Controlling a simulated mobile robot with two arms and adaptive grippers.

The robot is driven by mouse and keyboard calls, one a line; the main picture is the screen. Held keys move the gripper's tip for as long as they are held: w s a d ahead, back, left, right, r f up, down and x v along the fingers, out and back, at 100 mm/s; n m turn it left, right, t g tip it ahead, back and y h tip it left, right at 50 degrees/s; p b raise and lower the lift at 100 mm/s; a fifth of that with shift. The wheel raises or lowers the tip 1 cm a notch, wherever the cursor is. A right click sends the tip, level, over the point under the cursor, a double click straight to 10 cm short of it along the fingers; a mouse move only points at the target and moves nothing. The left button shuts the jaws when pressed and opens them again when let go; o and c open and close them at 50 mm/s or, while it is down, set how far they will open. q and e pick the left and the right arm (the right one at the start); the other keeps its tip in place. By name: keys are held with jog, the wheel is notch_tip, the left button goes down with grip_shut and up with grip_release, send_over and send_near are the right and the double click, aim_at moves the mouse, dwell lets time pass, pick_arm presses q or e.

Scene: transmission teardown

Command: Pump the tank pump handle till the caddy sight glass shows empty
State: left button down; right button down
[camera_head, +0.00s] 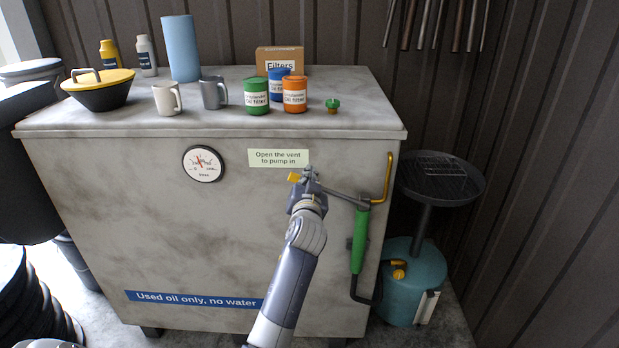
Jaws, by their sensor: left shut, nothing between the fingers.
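The tank (130,190) is a large grey box with a dial gauge (203,163) on its front. The pump handle with a green grip (359,240) hangs upright on the tank's right front. The teal caddy (400,262) stands on the floor to the right; a pale strip on its front (427,307) may be the sight glass, but its level is too small to read. My left gripper (311,178) is shut and empty in front of the tank, up and left of the green grip and apart from it. It partly hides the metal fittings there. My right gripper is out of view.
A label (278,158) reads "Open the vent to pump in". A green cap (332,105), oil filter cans (294,95), mugs (214,93) and a black funnel (98,92) stand on the tank top. A yellow pipe (388,177) and a round drain pan (440,178) bound the right side.

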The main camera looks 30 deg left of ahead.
pick_arm(q)
notch_tip(320, 180, down, 10)
jog(key=s+a+n+b, duration=0.2)
jog(key=a+n+b, duration=0.1)
jog(key=n+b, duration=0.3)
jog(key=shift+f, duration=0.25)
jog(key=shift+h, duration=0.3)
dwell(0.3)
